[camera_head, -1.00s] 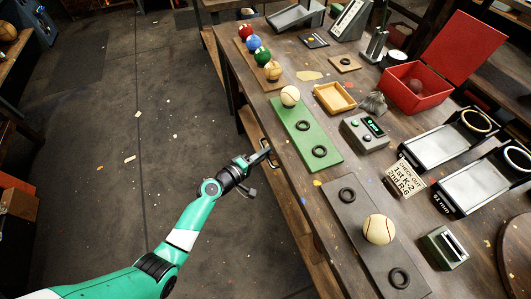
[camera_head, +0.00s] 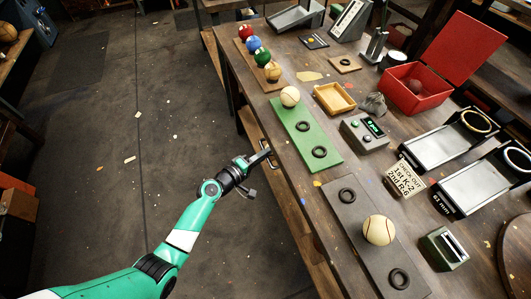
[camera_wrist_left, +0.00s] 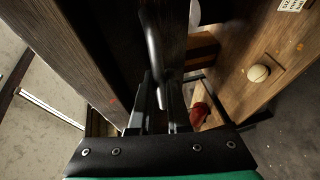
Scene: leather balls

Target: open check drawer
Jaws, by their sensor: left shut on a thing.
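The drawer's handle (camera_head: 272,161) is a dark metal pull on the aisle-side front of the long wooden workbench. My left gripper (camera_head: 264,154) reaches it from the left and is shut on it. In the left wrist view, a dark bar, seemingly the handle (camera_wrist_left: 155,50), runs between the fingers of the gripper (camera_wrist_left: 158,105) beside dark wooden panels. The drawer front is mostly hidden under the bench edge and behind the gripper, so I cannot tell how far it stands out. My right gripper is not in view.
On the bench are a green board (camera_head: 305,133) with a cream ball (camera_head: 290,96), a dark board (camera_head: 350,215) with another ball (camera_head: 379,230), a red box (camera_head: 410,100) and metal trays (camera_head: 435,145).

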